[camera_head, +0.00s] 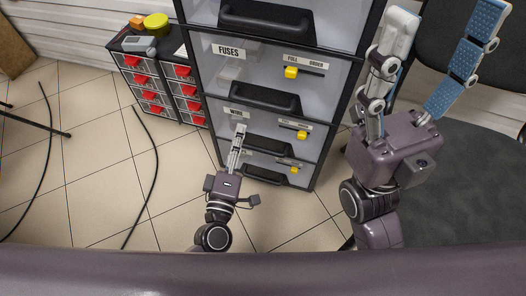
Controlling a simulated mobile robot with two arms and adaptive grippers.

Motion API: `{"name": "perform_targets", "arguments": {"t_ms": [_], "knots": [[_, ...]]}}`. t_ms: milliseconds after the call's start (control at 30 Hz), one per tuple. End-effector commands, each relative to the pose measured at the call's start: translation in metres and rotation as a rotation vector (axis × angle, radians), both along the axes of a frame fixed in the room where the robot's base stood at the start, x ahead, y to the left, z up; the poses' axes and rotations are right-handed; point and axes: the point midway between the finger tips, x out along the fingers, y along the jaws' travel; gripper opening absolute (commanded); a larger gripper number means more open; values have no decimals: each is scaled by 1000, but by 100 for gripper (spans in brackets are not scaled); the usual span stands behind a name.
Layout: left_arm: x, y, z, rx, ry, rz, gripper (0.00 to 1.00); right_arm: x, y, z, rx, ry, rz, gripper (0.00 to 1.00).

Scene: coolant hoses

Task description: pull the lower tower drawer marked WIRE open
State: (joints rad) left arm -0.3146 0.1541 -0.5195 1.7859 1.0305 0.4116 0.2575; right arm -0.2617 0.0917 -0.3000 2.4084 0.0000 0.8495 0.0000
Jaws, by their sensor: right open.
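The grey drawer tower (330,75) stands at the upper middle of the head view. Its drawer marked WIRE (236,113) sits below the FUSES drawer and looks shut. The WIRE drawer has a black handle (275,148) and a yellow slider (302,134). My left gripper (240,132) points up the picture in front of this drawer, over the left end of the handle. Its fingers look close together, edge-on; whether they touch the handle is hidden. My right gripper (430,30) is open and empty, right of the tower, with its fingers wide apart.
The FUSES drawer (229,50) is above, and another handle (264,176) is below. A small cabinet with red-handled drawers (152,82) stands left of the tower. A dark chair (455,165) is at the right, under my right arm. Black hoses (152,185) lie on the tiled floor.

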Motion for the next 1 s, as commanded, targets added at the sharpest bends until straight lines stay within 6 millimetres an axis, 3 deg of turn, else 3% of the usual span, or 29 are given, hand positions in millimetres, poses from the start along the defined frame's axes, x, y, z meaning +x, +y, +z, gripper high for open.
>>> {"name": "perform_targets", "arguments": {"t_ms": [33,100,200,267,433,800,1000], "knots": [[-5,-9,-33,-43,84,-33,20,0,0,0,0,-4,0,62],[-13,-20,-69,-102,183,-68,20,0,0,1,-1,-9,0,62],[-23,-30,-101,-160,278,-97,20,0,0,1,-1,-11,0,62],[-27,-34,-111,-180,308,-105,20,0,0,2,0,-13,-1,62],[-17,-40,-121,-196,328,-111,20,0,1,2,-2,-22,-2,62],[34,-56,-131,-194,326,-110,20,1,2,7,-4,-60,-3,62],[43,-59,-132,-193,326,-111,20,1,3,9,-6,-65,-3,62]]}}
